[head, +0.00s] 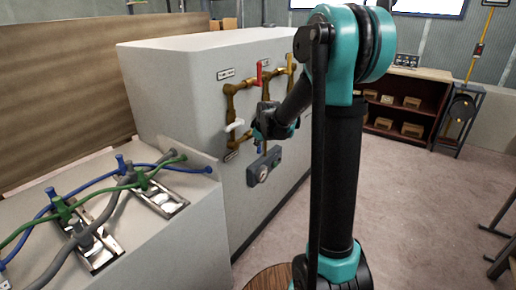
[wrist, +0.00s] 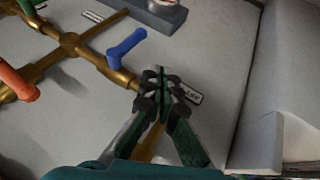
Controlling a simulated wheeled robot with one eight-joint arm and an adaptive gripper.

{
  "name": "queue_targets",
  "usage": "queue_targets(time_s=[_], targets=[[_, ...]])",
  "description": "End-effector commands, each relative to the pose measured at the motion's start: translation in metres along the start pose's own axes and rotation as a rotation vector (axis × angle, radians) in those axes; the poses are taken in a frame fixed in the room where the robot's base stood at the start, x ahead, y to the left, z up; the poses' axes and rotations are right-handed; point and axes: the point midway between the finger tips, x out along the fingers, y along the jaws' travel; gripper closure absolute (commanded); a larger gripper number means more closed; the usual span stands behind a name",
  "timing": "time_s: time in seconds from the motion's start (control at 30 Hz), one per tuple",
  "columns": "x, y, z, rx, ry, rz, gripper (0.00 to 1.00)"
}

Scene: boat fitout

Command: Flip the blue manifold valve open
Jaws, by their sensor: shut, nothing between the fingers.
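The blue valve handle (wrist: 127,45) stands out at an angle from the brass manifold (wrist: 68,42) in the wrist view. My gripper (wrist: 161,72) is shut and empty, its fingertips just right of the blue handle and apart from it in the picture. The fingers cover the right end of the brass pipe and part of a small label (wrist: 192,94). In the head view my gripper (head: 265,125) is at the front of the grey cabinet, over the lower right of the manifold (head: 228,103). The blue handle is mostly hidden there by my gripper.
A red handle (head: 259,73) and a white handle (head: 235,126) are on the same manifold. A grey box with a round dial (head: 264,169) sits below it. Blue, green and grey hoses (head: 87,240) lie on the lower bench at left.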

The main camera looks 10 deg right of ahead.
Motion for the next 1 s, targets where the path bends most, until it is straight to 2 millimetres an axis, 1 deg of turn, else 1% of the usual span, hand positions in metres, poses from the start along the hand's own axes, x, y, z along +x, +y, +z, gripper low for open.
queue_targets(time_s=[0.17, 0.27, 0.87, 1.0], targets=[[0.004, 0.0, 0.0, 0.001, 0.0, 0.0, 1.0], [0.013, 0.0, 0.0, 0.001, 0.0, 0.0, 1.0], [0.102, 0.0, 0.0, 0.002, 0.0, 0.0, 1.0], [0.111, 0.02, 0.001, 0.005, -0.001, 0.001, 1.0]])
